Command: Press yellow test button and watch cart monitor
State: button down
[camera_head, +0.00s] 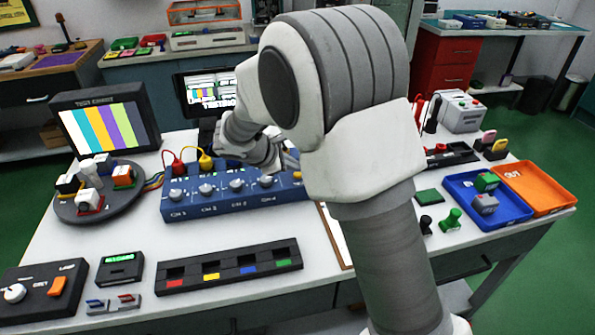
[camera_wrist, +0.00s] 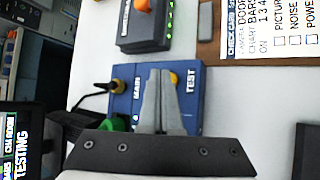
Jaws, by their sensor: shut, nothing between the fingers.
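The yellow test button (camera_wrist: 174,79) sits by the word TEST on a blue box (camera_wrist: 125,72) in the wrist view. My gripper (camera_wrist: 160,73) is shut and empty, its fingertips over the box and overlapping the button's left side. I cannot tell if they touch it. In the head view my gripper (camera_head: 287,160) is partly hidden behind my arm at the blue channel panel (camera_head: 230,203). A dark monitor (camera_head: 213,93) behind it shows colour bars and text. In the wrist view a screen (camera_wrist: 12,142) at the left edge reads TESTING.
A test chart display (camera_head: 105,126) stands at the left behind a round turntable (camera_head: 108,208). Red (camera_head: 174,163) and yellow (camera_head: 205,160) plugs with cables rise behind the panel. A black slotted rack (camera_head: 230,268) lies in front. Blue (camera_head: 465,205) and orange (camera_head: 538,185) trays are at right.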

jog(key=shift+r, duration=0.45)
jog(key=shift+r, duration=0.1)
jog(key=shift+r+p, duration=1.95)
jog(key=shift+r, duration=0.45)
